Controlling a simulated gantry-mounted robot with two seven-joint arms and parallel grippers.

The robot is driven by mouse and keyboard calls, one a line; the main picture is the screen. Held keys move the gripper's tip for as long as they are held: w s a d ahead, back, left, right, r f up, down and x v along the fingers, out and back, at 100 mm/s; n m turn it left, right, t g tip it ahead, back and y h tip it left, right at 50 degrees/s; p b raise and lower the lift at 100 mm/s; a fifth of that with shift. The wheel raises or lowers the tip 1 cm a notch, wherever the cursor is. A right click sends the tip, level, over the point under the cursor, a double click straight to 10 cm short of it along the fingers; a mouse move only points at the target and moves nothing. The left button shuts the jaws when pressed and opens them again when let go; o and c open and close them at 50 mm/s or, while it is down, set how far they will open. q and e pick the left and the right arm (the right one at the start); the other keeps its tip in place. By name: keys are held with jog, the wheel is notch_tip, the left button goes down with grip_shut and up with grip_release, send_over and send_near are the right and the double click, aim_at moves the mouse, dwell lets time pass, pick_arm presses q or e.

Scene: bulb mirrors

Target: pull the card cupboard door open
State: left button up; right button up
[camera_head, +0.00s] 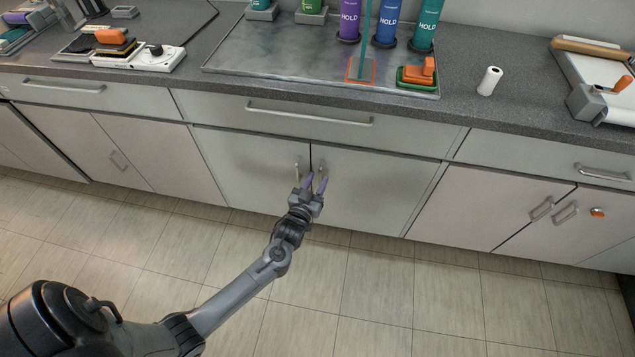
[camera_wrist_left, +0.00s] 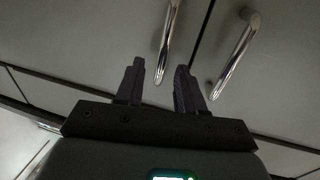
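The middle cupboard under the counter has a left door (camera_head: 245,165) and a right door (camera_head: 375,190), both closed, with upright metal handles near their shared edge. No card label is readable on either. A second handle (camera_wrist_left: 236,55) lies to the right. Contact cannot be told. My right gripper is out of view.
A wide drawer with a long handle (camera_head: 310,115) sits above the doors. The counter (camera_head: 480,118) holds a tray of bottles. The tiled floor (camera_head: 400,290) is clear.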

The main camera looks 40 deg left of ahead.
pick_arm(q)
jog(key=shift+w+a, duration=0.2)
jog(key=shift+w, duration=0.15)
grip_shut()
